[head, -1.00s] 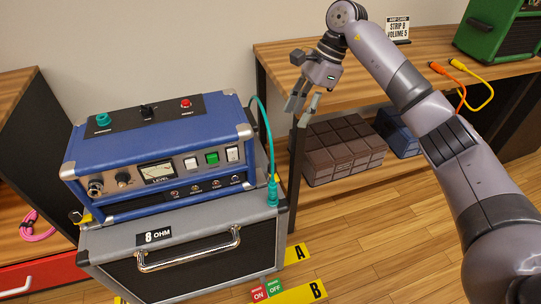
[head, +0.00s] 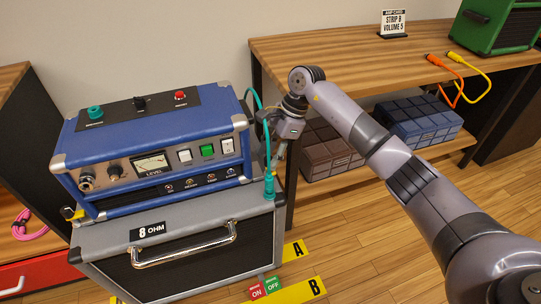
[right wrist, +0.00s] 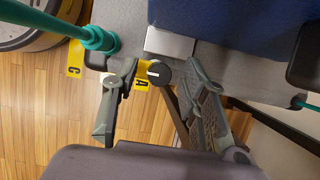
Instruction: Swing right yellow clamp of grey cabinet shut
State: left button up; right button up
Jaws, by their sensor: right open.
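The grey cabinet (head: 180,236) stands at lower left with the blue amp (head: 150,150) on top. The left yellow clamp (head: 68,213) shows at its left edge. The right clamp cannot be made out in the head view, where my right gripper (head: 276,158) and the teal plug (head: 269,186) cover that side. In the right wrist view my right gripper (right wrist: 158,105) is open, its fingers on either side of a black knob (right wrist: 158,72) with a white line, at the cabinet's edge. Yellow shows beside the knob; I cannot tell clamp from floor label. Contact is unclear. My left gripper is out of view.
The teal cable (right wrist: 98,38) stands close to my right fingers. A wooden bench (head: 330,62) with brown (head: 325,155) and blue (head: 415,120) crates below is right of the cabinet. Yellow floor strips (head: 292,250) lie in front, with clear floor to the right.

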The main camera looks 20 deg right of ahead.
jog(key=shift+f, duration=0.1)
jog(key=shift+c, duration=0.4)
grip_shut()
